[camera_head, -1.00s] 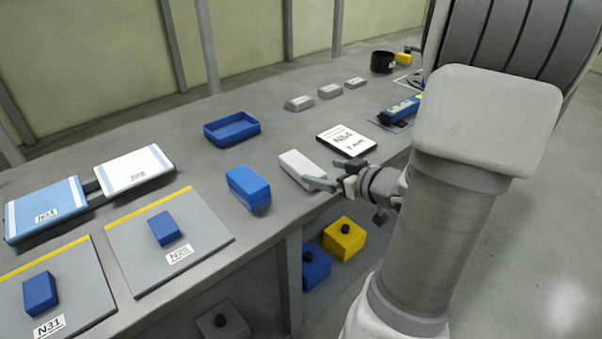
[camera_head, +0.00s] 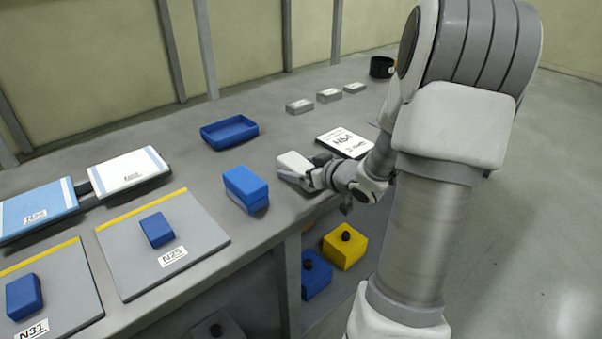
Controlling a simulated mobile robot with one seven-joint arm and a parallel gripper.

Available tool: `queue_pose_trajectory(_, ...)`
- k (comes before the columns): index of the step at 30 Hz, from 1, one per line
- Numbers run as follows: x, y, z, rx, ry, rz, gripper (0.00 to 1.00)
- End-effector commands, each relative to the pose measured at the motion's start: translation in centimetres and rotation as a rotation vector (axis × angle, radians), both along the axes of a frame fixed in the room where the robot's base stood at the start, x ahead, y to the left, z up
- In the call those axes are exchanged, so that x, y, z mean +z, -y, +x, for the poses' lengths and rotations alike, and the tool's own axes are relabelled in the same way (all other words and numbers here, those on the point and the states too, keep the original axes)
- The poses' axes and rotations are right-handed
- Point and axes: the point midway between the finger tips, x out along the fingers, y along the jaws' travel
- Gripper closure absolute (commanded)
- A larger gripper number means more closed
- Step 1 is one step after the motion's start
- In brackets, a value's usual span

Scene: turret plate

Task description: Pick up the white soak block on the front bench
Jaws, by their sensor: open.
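The white soak block (camera_head: 290,162) lies on the grey front bench (camera_head: 262,232), right of a blue block and left of the white card. My gripper (camera_head: 304,174) comes in from the right, at the block's near right end. Its jaws are open. One finger shows along the near side of the block; the other is partly hidden. I cannot tell whether the fingers touch the block. The block's right end is covered by the gripper.
A two-layer blue block (camera_head: 246,188) stands close left of the white block. A blue tray (camera_head: 229,132) is behind it. A white card (camera_head: 346,142) lies to the right, near my arm. Several small grey blocks stand farther back. Yellow (camera_head: 345,247) and blue boxes sit below the bench top.

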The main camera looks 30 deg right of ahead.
Motion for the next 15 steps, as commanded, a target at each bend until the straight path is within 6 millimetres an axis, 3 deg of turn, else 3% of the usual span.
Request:
queue_pose_trajectory(2, 0.05, 0.01, -0.03, 0.000, 0.000, 0.000, 0.00)
queue_pose_trajectory(15, 0.04, 0.02, -0.07, 0.000, 0.000, 0.000, 0.79)
